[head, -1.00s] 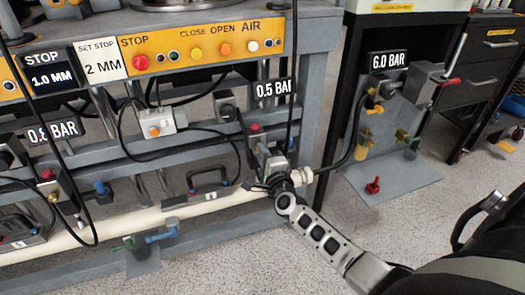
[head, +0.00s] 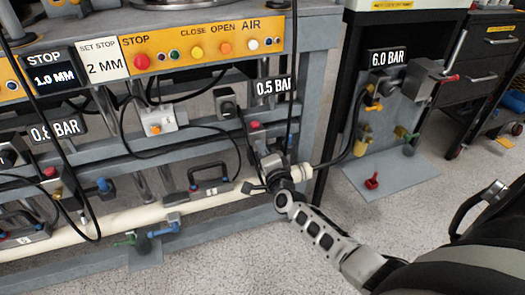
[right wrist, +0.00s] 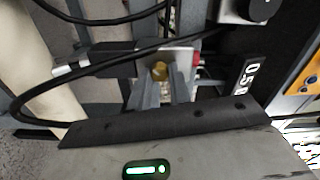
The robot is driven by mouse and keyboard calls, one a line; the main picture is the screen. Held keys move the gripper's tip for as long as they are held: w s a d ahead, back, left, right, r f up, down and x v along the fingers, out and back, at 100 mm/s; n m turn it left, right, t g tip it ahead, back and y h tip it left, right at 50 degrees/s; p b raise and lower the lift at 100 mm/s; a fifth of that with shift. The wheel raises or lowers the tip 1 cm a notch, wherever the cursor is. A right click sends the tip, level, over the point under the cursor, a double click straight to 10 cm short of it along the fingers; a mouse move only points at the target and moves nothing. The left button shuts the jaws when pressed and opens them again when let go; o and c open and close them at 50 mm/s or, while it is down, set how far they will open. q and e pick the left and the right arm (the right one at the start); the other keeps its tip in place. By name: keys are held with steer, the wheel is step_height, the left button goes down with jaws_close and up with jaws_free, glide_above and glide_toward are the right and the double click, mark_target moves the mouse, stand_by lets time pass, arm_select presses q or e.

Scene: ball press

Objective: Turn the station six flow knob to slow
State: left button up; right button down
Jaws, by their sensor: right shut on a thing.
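My right gripper (head: 274,180) is at the valve group below the 0.5 BAR display (head: 273,87), at the right end of the pale pipe. It is shut on a small brass knob, which shows in the right wrist view (right wrist: 159,71) at the tips of the grey fingers (right wrist: 160,88). This looks like the flow knob. In the head view the gripper hides it, and its setting marks cannot be read. A red cap (head: 254,125) stands just above the gripper. My left gripper is not in view.
A black hose (head: 338,157) runs from a white fitting (head: 300,173) right of my gripper to the 6.0 BAR panel (head: 388,105). A thin cable (head: 292,90) hangs close above the gripper. A black handle (head: 208,183) is to the left. The floor in front is clear.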

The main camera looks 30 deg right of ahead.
steer(key=c, duration=1.3)
jaws_free()
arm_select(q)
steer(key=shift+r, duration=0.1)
arm_select(e)
steer(key=shift+s, duration=0.1)
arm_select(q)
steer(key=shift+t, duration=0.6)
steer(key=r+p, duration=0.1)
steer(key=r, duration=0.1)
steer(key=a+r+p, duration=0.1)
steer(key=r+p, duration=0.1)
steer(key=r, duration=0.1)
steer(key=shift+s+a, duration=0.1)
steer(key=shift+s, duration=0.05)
arm_select(e)
steer(key=v, duration=1.5)
steer(key=shift+s, duration=0.45)
